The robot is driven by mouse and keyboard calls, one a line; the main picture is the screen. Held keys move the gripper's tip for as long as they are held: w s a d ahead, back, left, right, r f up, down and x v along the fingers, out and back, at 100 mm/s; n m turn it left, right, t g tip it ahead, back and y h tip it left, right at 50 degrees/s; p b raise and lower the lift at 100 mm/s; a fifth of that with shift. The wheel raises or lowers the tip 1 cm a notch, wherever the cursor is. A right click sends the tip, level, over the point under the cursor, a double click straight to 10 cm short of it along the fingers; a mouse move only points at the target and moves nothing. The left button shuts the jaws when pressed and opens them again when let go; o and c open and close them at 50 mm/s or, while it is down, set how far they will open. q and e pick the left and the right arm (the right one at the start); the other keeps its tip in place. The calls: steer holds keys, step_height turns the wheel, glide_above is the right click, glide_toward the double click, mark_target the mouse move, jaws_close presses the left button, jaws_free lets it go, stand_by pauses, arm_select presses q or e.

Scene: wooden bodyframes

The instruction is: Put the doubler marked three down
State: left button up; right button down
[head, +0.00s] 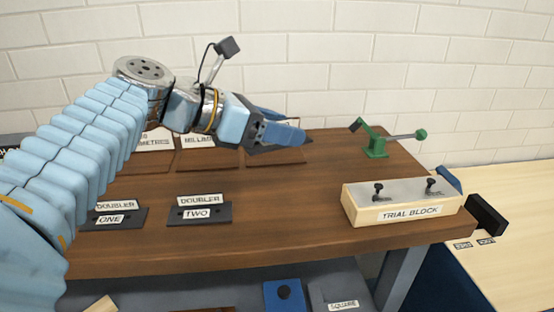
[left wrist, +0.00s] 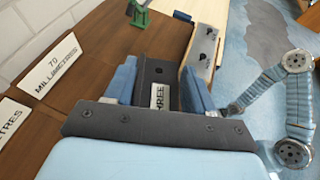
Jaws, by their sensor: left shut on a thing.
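The doubler marked three (left wrist: 161,70) is a dark grey plate with a white THREE label, seen in the left wrist view. My left gripper (left wrist: 160,88) is shut on it, with a blue finger on each side. In the head view my left gripper (head: 300,137) is over the back middle of the wooden bench (head: 290,205) and largely hides the plate. I cannot tell whether the plate touches anything below. The trial block (head: 402,213) is a pale block with two dark knobs at the bench's right front. My right gripper does not show.
Doubler one (head: 130,212) and doubler two (head: 215,215) lie at the bench's left front. A green clamp (head: 376,147) stands behind the trial block. Millimetre cards (head: 199,141) stand at the back. Bare wood lies between doubler two and the trial block.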

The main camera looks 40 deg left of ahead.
arm_select(q)
steer(key=shift+s+d+r+n+t+y, duration=0.35)
steer(key=shift+d+r, duration=0.1)
steer(key=shift+r, duration=0.2)
steer(key=shift+w+a, duration=0.1)
steer(key=shift+w, duration=0.05)
steer(key=w+a+f, duration=0.3)
steer(key=w+a, duration=0.2)
steer(key=b, duration=0.2)
glide_above(278, 160)
steer(key=f, duration=0.3)
steer(key=s+f, duration=0.1)
steer(key=f, duration=0.1)
steer(key=shift+d, duration=0.35)
steer(key=shift+w+a+f, duration=0.15)
steer(key=shift+w+f, duration=0.05)
steer(key=shift+f, duration=0.05)
steer(key=shift+w+a+f+b, duration=0.15)
steer(key=shift+f+b, duration=0.05)
steer(key=shift+f, duration=0.75)
steer(key=shift+w+a+f+b, duration=0.1)
steer(key=shift+f+b, duration=0.05)
steer(key=shift+f, duration=0.8)
steer(key=shift+f, duration=0.2)
steer(key=o, duration=1.3)
